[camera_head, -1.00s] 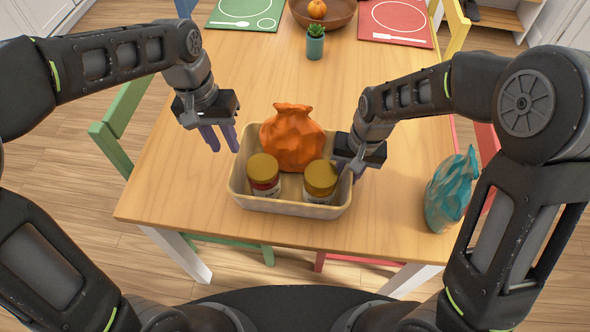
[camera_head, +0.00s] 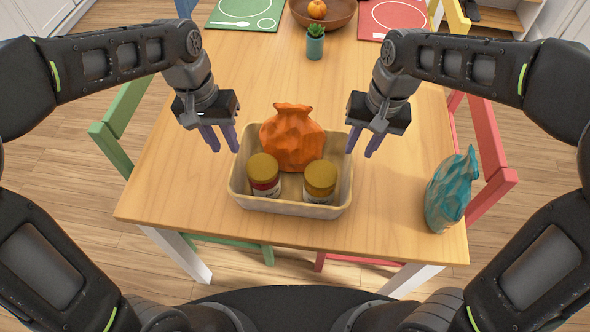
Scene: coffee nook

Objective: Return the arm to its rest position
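My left gripper (camera_head: 218,138) hangs over the table to the left of the tray, its purple fingers apart and empty. My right gripper (camera_head: 364,141) hangs to the right of the tray, its fingers apart and empty. Both arms have a similar, mirrored bent pose. The cream tray (camera_head: 285,208) stands on the table between them. In it are an orange crumpled bag (camera_head: 292,138) at the back and two jars with golden lids, a left jar (camera_head: 264,175) and a right jar (camera_head: 319,181), both upright.
A teal crumpled bag (camera_head: 450,190) stands near the right edge of the wooden table (camera_head: 180,205). A potted plant (camera_head: 315,43), a bowl with an orange fruit (camera_head: 318,10), a green placemat (camera_head: 244,13) and a red placemat (camera_head: 385,20) are at the back. Chairs flank the table.

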